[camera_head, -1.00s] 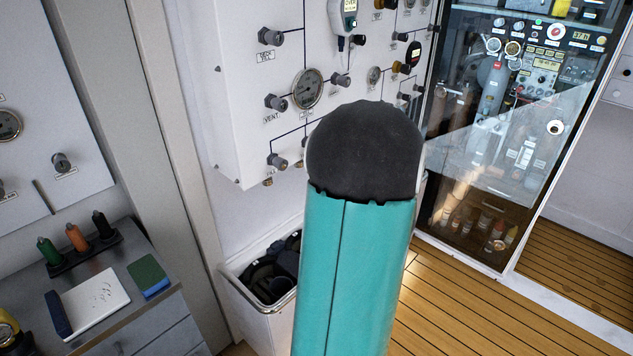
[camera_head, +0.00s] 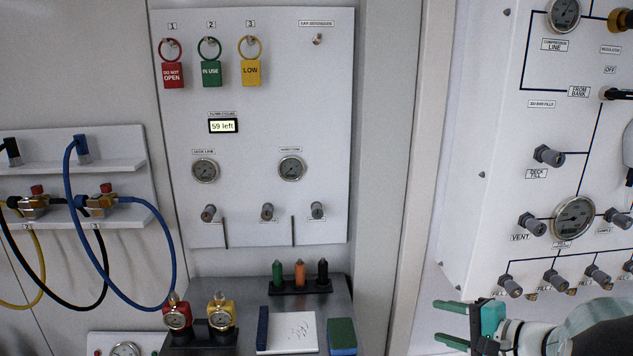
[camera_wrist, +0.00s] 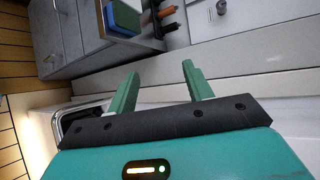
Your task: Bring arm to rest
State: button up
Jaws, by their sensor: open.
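My gripper (camera_head: 447,322) shows at the lower right of the head view, its two green fingers pointing left and spread apart with nothing between them. It is in front of the foot of the white fill panel (camera_head: 475,190), to the right of the grey counter. In the wrist view my gripper (camera_wrist: 160,82) is also open and empty, its fingers apart. Part of my arm runs off the lower right edge of the head view.
A grey counter (camera_head: 250,318) holds a white notepad (camera_head: 287,331), a green and blue block (camera_head: 342,336) and several coloured markers. A white wall board (camera_head: 255,125) carries red, green and yellow tags. In the wrist view a bin rim (camera_wrist: 65,115) lies left of my gripper.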

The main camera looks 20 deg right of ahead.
jog(key=s+a+r+n+g+h, duration=0.1)
jog(key=s+a+n+g+h, duration=0.1)
jog(key=a+n, duration=0.5)
jog(key=s+a+r+n+g+h, duration=0.1)
jog(key=s+a+n+g+h, duration=0.2)
jog(key=a, duration=1.4)
jog(key=s+n+g, duration=0.2)
jog(key=s+n, duration=0.2)
jog(key=n, duration=0.1)
jog(key=shift+r+n, duration=0.3)
jog(key=shift+r, duration=0.1)
jog(key=shift+a, duration=0.1)
jog(key=c, duration=0.3)
jog(key=shift+d, duration=0.2)
